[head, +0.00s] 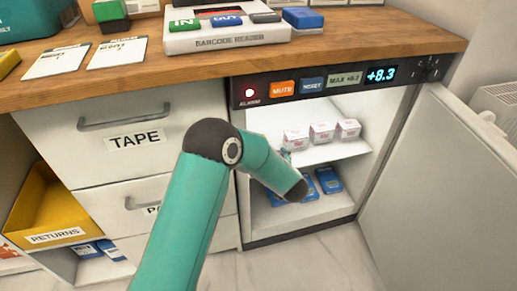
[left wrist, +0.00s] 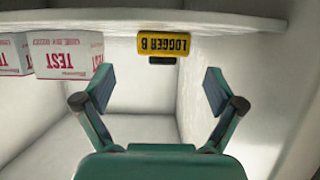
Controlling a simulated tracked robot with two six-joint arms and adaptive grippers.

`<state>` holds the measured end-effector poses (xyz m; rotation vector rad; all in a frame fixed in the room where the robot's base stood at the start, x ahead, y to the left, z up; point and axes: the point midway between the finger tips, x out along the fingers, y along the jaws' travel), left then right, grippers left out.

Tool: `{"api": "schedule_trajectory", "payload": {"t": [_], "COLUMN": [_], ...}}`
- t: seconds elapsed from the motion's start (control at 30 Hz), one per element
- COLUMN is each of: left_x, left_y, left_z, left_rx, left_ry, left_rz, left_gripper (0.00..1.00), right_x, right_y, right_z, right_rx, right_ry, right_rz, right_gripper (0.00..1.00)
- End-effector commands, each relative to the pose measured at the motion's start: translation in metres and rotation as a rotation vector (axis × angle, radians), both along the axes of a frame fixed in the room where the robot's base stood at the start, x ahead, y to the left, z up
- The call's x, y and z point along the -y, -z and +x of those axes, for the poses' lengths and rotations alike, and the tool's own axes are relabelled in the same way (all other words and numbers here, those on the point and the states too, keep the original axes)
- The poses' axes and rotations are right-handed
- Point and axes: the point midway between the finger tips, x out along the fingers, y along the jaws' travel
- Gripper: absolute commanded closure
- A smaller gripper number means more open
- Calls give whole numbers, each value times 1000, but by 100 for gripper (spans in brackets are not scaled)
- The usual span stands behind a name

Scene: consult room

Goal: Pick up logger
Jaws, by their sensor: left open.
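A yellow piece marked LOGGER B (left wrist: 164,46) shows upside down in the left wrist view, by the white shelf, with a small dark part at its lower edge. I cannot make it out in the head view. My left gripper (left wrist: 158,84) is open, its two fingers spread wide with nothing between them. The yellow piece lies beyond the fingertips, roughly in line with the gap and apart from them. In the head view my left arm reaches into the open fridge and hides part of its inside. My right gripper is not in view.
White TEST boxes (head: 321,132) stand on the fridge's shelf (head: 335,152); one is near the left finger in the wrist view (left wrist: 66,54). Blue packs (head: 329,180) lie below. The fridge door (head: 440,190) stands open at right. The control panel (head: 335,83) edges the opening's top.

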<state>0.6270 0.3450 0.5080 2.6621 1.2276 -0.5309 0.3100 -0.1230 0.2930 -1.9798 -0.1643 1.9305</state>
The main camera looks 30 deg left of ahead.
Motion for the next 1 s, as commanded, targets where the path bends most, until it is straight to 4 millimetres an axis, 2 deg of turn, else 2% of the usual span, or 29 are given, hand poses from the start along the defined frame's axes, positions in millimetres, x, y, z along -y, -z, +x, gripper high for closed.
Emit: {"api": "schedule_trajectory", "payload": {"t": [0.1, 0.37, 0.63, 0.97, 1.0], "left_x": [-13, -24, -53, -59, -58], "left_y": [8, 14, 27, 27, 27], "left_z": [11, 20, 40, 46, 46], "left_rx": [2, 1, 1, 1, 1], "left_ry": [-1, 1, -2, 2, 2], "left_rz": [0, -1, -1, 0, 0], "left_gripper": [6, 6, 6, 6, 11], "right_x": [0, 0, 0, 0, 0], "right_y": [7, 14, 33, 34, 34], "right_z": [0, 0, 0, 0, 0], "right_rx": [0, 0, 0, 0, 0], "right_ry": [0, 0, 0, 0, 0], "right_rz": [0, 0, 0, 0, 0], "right_gripper": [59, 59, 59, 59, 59]}}
